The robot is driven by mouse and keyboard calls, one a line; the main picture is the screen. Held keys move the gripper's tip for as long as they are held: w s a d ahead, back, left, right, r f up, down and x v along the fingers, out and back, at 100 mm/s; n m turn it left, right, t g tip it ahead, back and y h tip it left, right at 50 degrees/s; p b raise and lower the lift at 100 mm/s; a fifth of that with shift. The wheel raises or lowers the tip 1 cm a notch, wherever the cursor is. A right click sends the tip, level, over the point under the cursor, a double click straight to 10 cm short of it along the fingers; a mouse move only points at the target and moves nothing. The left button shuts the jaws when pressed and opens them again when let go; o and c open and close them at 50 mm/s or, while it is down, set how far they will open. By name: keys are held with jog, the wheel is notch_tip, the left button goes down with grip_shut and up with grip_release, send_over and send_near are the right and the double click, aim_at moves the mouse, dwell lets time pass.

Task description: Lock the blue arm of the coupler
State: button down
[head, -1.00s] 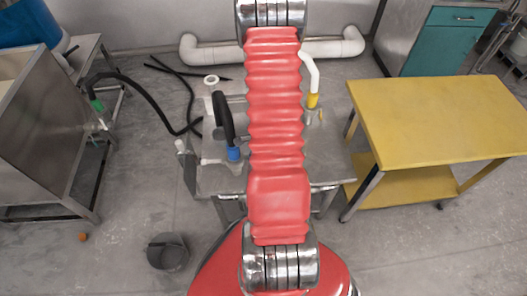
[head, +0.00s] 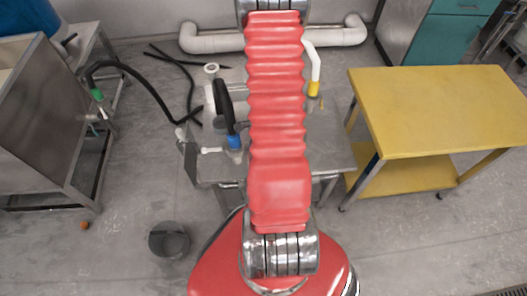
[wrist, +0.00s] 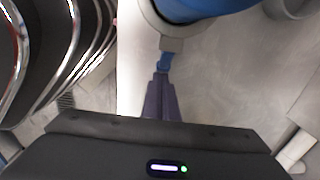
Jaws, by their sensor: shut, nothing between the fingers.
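The blue coupler (head: 234,142) sits at the lower end of a black hose (head: 224,103) on the metal table, left of my red arm. In the wrist view a large blue part (wrist: 190,7) with a grey body (wrist: 172,44) fills the top. A short blue arm (wrist: 166,62) sticks out from the grey body towards my fingers. My gripper (wrist: 161,78) is shut and empty, its dark fingertips at the end of the blue arm. Whether they touch it I cannot tell. In the head view my gripper is hidden.
The metal table (head: 335,158) stands beneath my arm. A white pipe with a yellow collar (head: 314,89) is on its right side. A yellow table (head: 440,105) stands further right. A dark bucket (head: 169,240) is on the floor at left, with open floor around it.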

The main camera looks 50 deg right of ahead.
jog(key=shift+r, duration=0.2)
dwell(0.3)
notch_tip(320, 180, up, 14)
jog(key=shift+f, duration=0.15)
dwell(0.7)
jog(key=s+d+f+t+y, duration=0.3)
jog(key=t+y, duration=0.1)
jog(key=shift+s+d+f+t, duration=0.3)
jog(key=shift+s+f, duration=0.05)
dwell(1.0)
jog(key=shift+x, duration=5.05)
